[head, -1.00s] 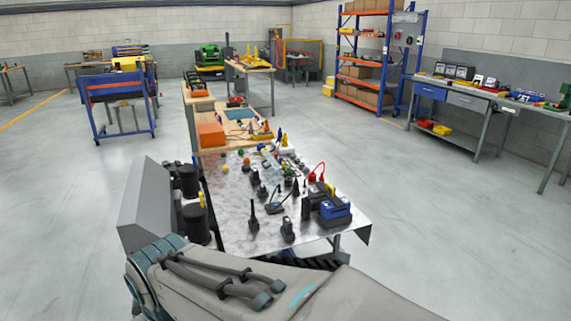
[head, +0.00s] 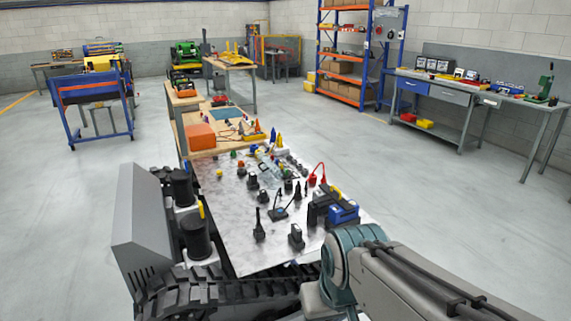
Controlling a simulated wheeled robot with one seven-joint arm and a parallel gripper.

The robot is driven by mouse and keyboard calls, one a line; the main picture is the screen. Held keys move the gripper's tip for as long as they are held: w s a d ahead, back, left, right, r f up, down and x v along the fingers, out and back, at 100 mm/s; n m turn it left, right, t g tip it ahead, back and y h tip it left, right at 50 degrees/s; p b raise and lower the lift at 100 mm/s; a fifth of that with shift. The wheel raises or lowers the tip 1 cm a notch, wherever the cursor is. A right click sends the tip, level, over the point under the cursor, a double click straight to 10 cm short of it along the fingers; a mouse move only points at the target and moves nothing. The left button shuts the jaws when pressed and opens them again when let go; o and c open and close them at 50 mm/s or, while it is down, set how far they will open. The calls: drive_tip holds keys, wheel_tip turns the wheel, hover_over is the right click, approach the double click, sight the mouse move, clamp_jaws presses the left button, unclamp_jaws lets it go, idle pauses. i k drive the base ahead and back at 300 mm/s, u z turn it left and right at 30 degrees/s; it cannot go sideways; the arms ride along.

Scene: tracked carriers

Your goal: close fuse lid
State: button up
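I cannot make out a fuse lid for certain in the head view. A metal-topped table (head: 222,240) in front of me holds several small dark devices, too small to identify. A black and blue unit (head: 343,213) stands near its right edge, partly behind my arm. My arm crosses the lower right of the picture. My gripper is not visible, so its state and any contact are hidden.
A wooden bench with an orange box (head: 199,136) adjoins the metal table's far end. A blue cart (head: 92,92) stands at the left. An orange and blue rack (head: 352,60) and a grey workbench (head: 470,95) stand at the right. Open floor lies between.

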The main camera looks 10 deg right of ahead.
sight(262, 156)
drive_tip(key=i, duration=1)
